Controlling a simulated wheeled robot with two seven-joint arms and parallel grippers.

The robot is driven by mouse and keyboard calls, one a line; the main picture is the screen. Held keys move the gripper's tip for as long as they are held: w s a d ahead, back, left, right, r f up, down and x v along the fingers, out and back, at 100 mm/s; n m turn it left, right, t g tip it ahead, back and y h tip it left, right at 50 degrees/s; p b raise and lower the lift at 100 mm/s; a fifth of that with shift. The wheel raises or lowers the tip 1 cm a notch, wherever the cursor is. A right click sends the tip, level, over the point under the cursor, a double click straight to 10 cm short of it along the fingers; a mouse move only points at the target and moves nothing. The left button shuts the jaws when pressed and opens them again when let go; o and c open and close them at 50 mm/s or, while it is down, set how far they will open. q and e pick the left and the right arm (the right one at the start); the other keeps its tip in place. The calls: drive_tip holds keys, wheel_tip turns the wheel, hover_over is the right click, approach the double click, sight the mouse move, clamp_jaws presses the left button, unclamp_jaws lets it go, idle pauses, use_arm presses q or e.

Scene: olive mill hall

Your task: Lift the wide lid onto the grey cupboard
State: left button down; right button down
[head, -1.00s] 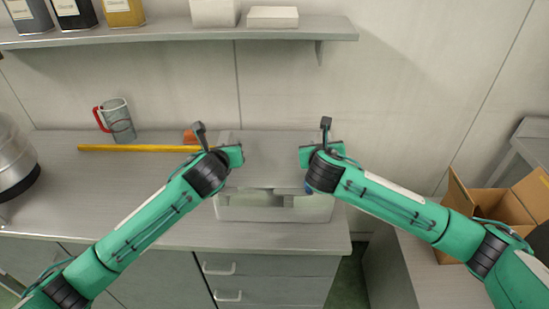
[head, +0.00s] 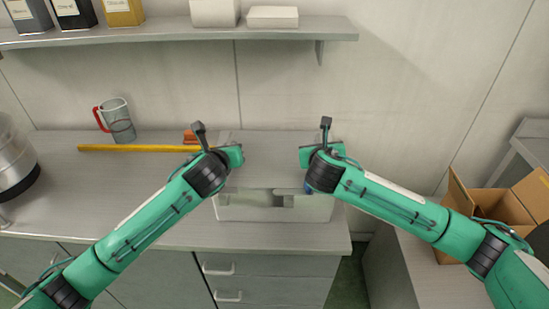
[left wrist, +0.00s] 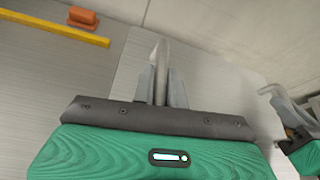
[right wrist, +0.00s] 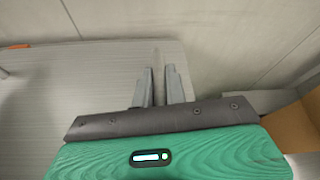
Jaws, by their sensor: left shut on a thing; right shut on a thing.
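The wide lid (head: 268,174) is a flat grey panel between my two grippers, over a pale, open-fronted container (head: 250,207) on the worktop. My left gripper (head: 236,155) is shut on the lid's left side; the left wrist view shows a grey upright handle (left wrist: 161,70) between its fingers. My right gripper (head: 306,155) is shut on the right side; a thin grip piece (right wrist: 157,65) shows between its fingers. The lid looks level. Whether it touches the container is hard to tell. Which unit is the grey cupboard is unclear; a grey drawer unit (head: 270,268) stands below.
A yellow bar (head: 130,148), an orange block (head: 190,137) and a red-handled jug (head: 119,122) are left of the lid. A wall shelf (head: 180,38) with tins and white boxes hangs above. A cardboard box (head: 490,208) stands right on a lower grey surface (head: 400,260).

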use_arm(q)
drive_tip(key=shift+r, duration=0.2)
use_arm(e)
drive_tip(key=shift+r, duration=0.2)
idle(0.5)
